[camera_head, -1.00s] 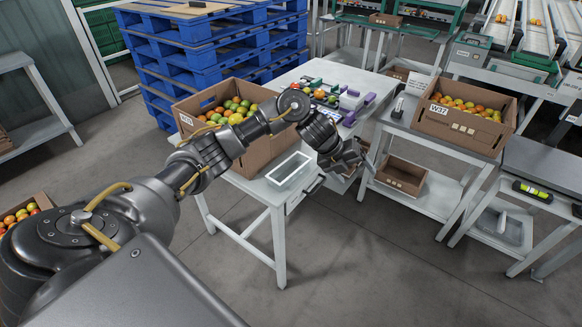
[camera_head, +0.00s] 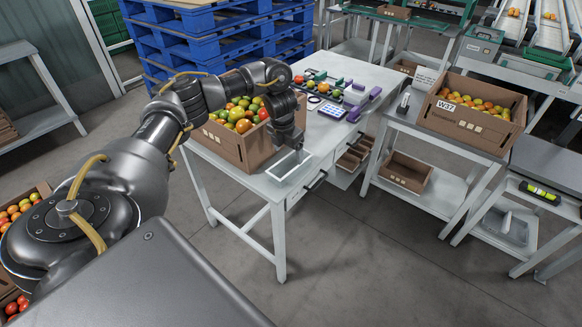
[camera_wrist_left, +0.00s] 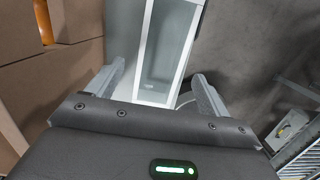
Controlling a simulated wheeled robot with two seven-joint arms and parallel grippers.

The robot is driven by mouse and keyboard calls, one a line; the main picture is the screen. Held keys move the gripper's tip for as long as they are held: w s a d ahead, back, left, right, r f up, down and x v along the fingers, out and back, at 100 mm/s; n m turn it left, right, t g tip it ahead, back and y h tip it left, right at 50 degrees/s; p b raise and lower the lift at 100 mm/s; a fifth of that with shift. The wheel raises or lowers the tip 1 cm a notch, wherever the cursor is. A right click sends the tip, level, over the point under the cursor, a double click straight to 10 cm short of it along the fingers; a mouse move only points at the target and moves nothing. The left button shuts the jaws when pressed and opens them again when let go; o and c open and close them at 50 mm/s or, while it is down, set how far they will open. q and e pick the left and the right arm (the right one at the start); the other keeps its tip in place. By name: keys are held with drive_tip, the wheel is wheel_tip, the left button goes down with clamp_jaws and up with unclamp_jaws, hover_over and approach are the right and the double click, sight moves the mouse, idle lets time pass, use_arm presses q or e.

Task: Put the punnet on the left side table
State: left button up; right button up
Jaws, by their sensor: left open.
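A white rectangular frame (camera_head: 289,166) lies at the front right corner of the middle table (camera_head: 253,190); I cannot tell for certain whether it is the punnet's rim. My left gripper (camera_head: 291,148) points down close above its far part, and no grasped object shows. In the left wrist view the open fingers (camera_wrist_left: 157,88) lie either side of the frame (camera_wrist_left: 143,45), whose far end runs out of view. Contact cannot be told. At the left edge stands a grey side table (camera_head: 58,112), its visible top bare. My right gripper is not in view.
A cardboard crate of tomatoes (camera_head: 222,145) stands just left of my gripper. Small tools and purple blocks (camera_head: 362,103) lie farther back on the table. Another crate, marked W37 (camera_head: 450,122), stands on the right-hand table. Blue pallets (camera_head: 200,45) are stacked behind.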

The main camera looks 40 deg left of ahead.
sight(290, 163)
use_arm(q)
drive_tip(key=shift+w+f, duration=0.15)
drive_tip(key=shift+f, duration=0.4)
drive_tip(key=shift+d+f, duration=0.1)
drive_tip(key=shift+f, duration=0.1)
drive_tip(key=f, duration=0.2)
drive_tip(key=f+p, duration=0.1)
drive_tip(key=shift+w+f, duration=0.25)
drive_tip(key=shift+f, duration=0.15)
drive_tip(key=shift+w+f, duration=0.1)
drive_tip(key=shift+f, duration=0.4)
drive_tip(key=c, duration=0.9)
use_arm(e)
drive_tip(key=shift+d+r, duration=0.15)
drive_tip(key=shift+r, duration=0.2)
